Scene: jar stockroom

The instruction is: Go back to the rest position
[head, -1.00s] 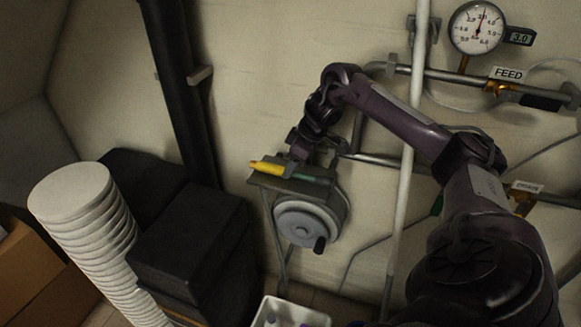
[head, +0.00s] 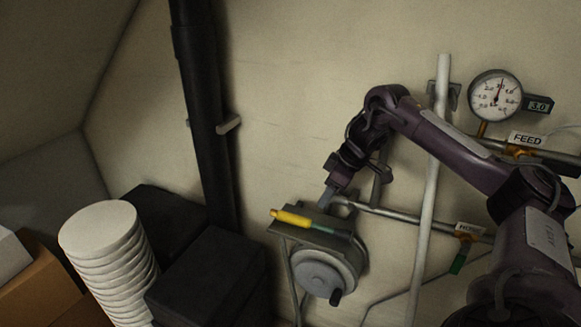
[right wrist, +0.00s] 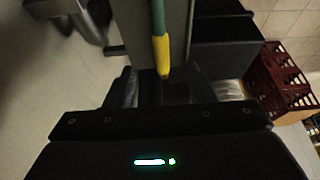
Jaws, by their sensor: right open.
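My right gripper (head: 328,198) is open, just above and behind a tool with a yellow and green handle (head: 293,218). The tool lies on a grey ledge (head: 318,240) above a round grey wheel on the back wall. In the right wrist view, the open fingers (right wrist: 163,90) stand apart on either side of the tool's yellow end (right wrist: 162,55), with nothing clearly held between them. My right arm reaches in from the right. My left gripper is in neither view.
A stack of white discs (head: 103,245) and black boxes (head: 208,275) stand at lower left. A black pipe (head: 205,120) and a pale pipe (head: 432,190) run up the wall. A gauge (head: 496,95) hangs upper right. A red crate (right wrist: 283,78) shows in the wrist view.

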